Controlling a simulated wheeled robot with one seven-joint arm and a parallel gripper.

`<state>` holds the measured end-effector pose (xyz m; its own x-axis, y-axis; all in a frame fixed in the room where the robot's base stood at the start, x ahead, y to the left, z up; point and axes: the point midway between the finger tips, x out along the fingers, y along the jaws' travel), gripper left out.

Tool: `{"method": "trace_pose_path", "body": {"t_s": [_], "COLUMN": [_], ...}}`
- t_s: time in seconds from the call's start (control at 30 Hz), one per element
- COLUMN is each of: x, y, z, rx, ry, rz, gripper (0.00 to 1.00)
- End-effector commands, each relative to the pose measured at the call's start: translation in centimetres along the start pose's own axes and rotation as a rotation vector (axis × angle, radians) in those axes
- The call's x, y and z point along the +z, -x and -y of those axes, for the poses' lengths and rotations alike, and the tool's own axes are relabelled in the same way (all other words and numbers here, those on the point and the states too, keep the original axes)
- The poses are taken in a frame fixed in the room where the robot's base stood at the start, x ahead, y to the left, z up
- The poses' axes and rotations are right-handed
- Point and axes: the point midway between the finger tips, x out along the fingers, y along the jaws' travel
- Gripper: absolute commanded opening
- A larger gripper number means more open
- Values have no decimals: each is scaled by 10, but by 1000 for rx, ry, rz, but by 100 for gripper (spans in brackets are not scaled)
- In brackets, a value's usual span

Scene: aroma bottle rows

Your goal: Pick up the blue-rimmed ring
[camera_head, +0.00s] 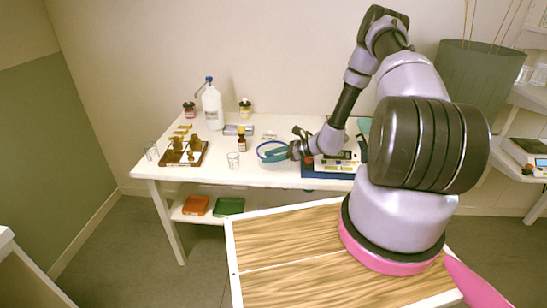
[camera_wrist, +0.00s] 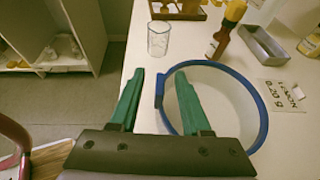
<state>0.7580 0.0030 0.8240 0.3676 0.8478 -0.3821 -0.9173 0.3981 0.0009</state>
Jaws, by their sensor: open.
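The blue-rimmed ring (camera_wrist: 262,105) lies on the white table in the wrist view, pale inside with a small block on its left side. It also shows in the head view (camera_head: 260,151), partly hidden by my gripper. In the head view my gripper (camera_head: 275,154) is low over the table at the ring.
A glass beaker (camera_wrist: 158,38) and an amber bottle (camera_wrist: 222,38) stand just beyond the ring. A grey tray (camera_wrist: 263,45) and a printed label card (camera_wrist: 283,93) lie to its right. A wooden rack (camera_head: 183,152) stands at the left; a blue-based device (camera_head: 314,168) stands close right.

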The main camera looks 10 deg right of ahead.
Motion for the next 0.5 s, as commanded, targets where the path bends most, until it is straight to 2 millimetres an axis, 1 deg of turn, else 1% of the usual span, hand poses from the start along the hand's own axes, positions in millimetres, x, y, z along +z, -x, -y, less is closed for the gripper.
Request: {"method": "trace_pose_path", "body": {"t_s": [0.17,0.2,0.27,0.3,0.5], "x": [0,0,0,0,0], "y": [0,0,0,0,0], "z": [0,0,0,0,0], "rx": [-1,-1,-1,-1,-1], "ry": [0,0,0,0,1], "rz": [0,0,-1,-1,-1], "gripper": [48,32,9,0,0]}}
